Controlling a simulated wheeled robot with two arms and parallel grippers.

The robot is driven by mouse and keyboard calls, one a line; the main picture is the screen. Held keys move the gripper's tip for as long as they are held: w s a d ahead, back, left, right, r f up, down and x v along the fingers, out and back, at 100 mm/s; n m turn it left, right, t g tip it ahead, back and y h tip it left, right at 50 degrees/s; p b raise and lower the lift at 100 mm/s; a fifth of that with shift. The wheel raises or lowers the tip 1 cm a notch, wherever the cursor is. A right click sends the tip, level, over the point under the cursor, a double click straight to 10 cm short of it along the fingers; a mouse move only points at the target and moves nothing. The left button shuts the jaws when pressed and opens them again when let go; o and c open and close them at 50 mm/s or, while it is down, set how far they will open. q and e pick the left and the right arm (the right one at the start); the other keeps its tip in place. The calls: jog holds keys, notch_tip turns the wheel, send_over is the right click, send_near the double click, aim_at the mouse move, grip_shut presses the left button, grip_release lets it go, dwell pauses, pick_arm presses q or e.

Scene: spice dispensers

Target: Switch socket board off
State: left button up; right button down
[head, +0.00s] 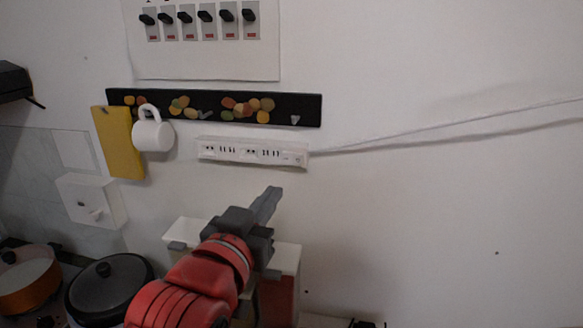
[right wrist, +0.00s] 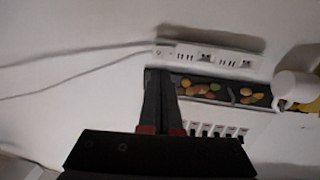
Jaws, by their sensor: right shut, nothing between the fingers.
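The white socket board (head: 252,153) is a long strip on the wall, with several dark outlets and a small switch area (head: 293,158) at its right end. A white cable leaves that end to the right. My right gripper (head: 273,195) is shut and empty, below the board's right part and apart from it in the head view. In the right wrist view, which is turned upside down, the board (right wrist: 215,61) lies beyond the shut fingertips (right wrist: 158,72). The switch's position is too small to tell. My left gripper is not in view.
A black rack (head: 215,107) above the board bears a white mug (head: 153,135) and a yellow board (head: 118,142). A panel of several black switches (head: 206,20) is higher up. A lidded pan (head: 107,290) sits lower left. The wall right of the socket board is clear except for cables.

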aim_at(297, 162)
jog(key=p+x, duration=0.1)
jog(key=x, duration=0.9)
jog(key=shift+w+d, duration=0.1)
jog(key=shift+w, duration=0.1)
jog(key=shift+f, duration=0.1)
